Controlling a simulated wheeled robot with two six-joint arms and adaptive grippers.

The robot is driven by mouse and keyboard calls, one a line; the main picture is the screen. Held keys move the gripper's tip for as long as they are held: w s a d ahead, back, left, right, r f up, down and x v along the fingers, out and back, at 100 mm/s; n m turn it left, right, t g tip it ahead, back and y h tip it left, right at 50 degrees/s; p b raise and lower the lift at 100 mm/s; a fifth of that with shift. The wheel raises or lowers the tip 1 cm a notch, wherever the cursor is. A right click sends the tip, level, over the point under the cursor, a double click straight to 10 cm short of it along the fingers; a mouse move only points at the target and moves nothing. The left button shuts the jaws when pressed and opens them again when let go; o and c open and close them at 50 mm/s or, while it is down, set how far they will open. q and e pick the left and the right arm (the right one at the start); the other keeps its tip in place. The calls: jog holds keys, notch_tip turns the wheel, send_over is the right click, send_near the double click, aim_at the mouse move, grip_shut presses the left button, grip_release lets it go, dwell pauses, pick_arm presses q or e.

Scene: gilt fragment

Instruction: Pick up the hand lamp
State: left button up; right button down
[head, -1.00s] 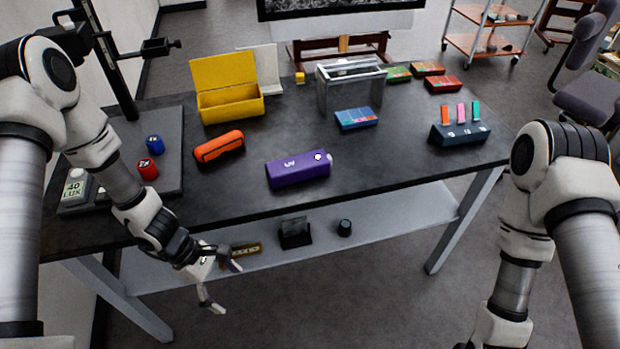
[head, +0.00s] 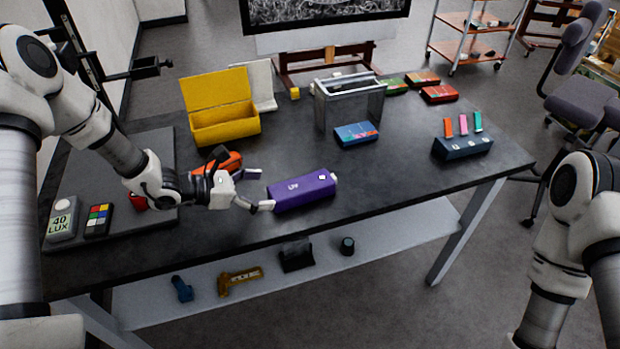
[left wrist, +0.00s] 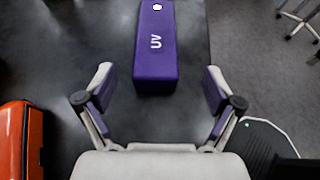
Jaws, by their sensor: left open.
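The hand lamp, a purple box-shaped body marked "UV" (head: 303,192), lies on the dark table near its front edge. It also shows in the left wrist view (left wrist: 156,50), with its near end facing my gripper. My left gripper (head: 260,190) is open and empty, just left of the lamp, its fingers pointing at the lamp's near end. In the left wrist view the two fingertips (left wrist: 158,80) are spread wider than the lamp, and the lamp's near end is at or just short of the gap between them. My right gripper is outside the picture.
An orange case (head: 228,161) lies close behind my left gripper, partly hidden by it. A yellow open box (head: 225,127), a clear case (head: 349,105), a blue box (head: 356,134) and a dark slotted stand (head: 462,147) stand farther back. Table right of the lamp is clear.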

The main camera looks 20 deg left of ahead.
aim_at(293, 187)
pick_arm(q)
jog(key=shift+w+d+f, duration=0.15)
jog(key=shift+w+d, duration=0.1)
jog(key=shift+w, duration=0.3)
jog(key=shift+w+d+f, duration=0.15)
jog(key=shift+w+d, duration=0.1)
jog(key=shift+w, duration=0.25)
jog(key=d, duration=0.1)
jog(key=d+p, duration=0.1)
jog(key=w+d+p, duration=0.1)
jog(key=shift+w+f, duration=0.1)
jog(key=shift+f, duration=0.3)
jog(key=shift+w+d+f, duration=0.7)
jog(key=shift+w+f, duration=0.05)
jog(key=shift+w, duration=0.25)
jog(key=shift+c, duration=1.4)
jog(key=shift+s, duration=0.2)
jog(key=c, duration=1.2)
